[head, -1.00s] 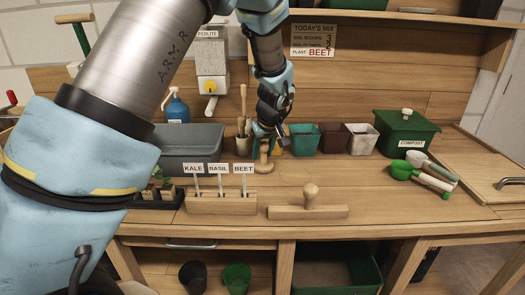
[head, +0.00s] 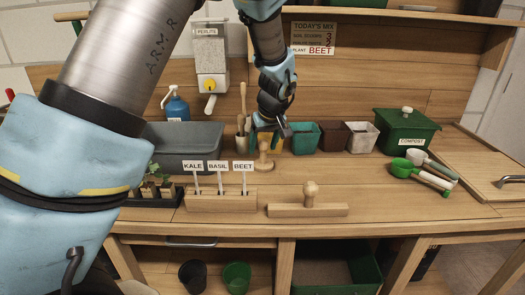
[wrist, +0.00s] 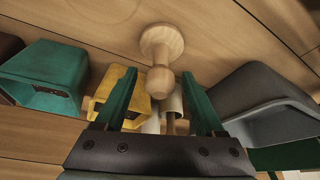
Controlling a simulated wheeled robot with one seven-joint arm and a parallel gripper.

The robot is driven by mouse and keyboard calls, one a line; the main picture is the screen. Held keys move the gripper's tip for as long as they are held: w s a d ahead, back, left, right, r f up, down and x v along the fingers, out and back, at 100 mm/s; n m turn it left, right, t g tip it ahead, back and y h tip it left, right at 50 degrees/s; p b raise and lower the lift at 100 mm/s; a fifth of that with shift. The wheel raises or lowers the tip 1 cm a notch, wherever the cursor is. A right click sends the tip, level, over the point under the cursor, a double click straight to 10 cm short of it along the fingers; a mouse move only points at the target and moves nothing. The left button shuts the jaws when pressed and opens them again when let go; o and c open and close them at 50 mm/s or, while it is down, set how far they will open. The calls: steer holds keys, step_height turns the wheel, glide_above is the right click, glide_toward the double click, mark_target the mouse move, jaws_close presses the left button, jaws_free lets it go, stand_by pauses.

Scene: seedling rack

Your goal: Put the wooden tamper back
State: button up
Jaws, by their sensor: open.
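The wooden tamper (head: 264,152) stands upright on the bench on its round base, with its knob up. It is between the grey tub and the row of pots. In the wrist view, its base, neck and knob (wrist: 161,82) show ahead of and between my green fingers. My gripper (head: 268,136) is just above and behind it in the head view. In the wrist view my gripper (wrist: 158,74) is open, its fingers apart on either side of the knob. I cannot tell whether either finger touches it.
A grey tub (head: 188,162) stands left, and teal (head: 304,139), brown and pale pots stand right. A yellow pot (wrist: 112,87) is close by my gripper.

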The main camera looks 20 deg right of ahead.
steer(key=b+v, duration=0.1)
steer(key=v, duration=0.9)
steer(key=a+f+g, duration=0.1)
steer(key=a+f, duration=0.1)
steer(key=a, duration=0.7)
steer(key=s+a+f, duration=0.1)
steer(key=a+f, duration=0.1)
steer(key=a, duration=0.8)
steer(key=a+f+g, duration=0.1)
steer(key=a+f, duration=0.1)
steer(key=a, duration=0.7)
steer(key=shift+s+a+g, duration=0.15)
steer(key=shift+a+g, duration=0.15)
steer(key=shift+a, duration=0.1)
steer(key=s+a+f, duration=0.2)
steer(key=s+a, duration=0.3)
steer(key=a, duration=0.2)
steer(key=shift+s+a+m, duration=0.3)
steer(key=shift+s+a, duration=0.05)
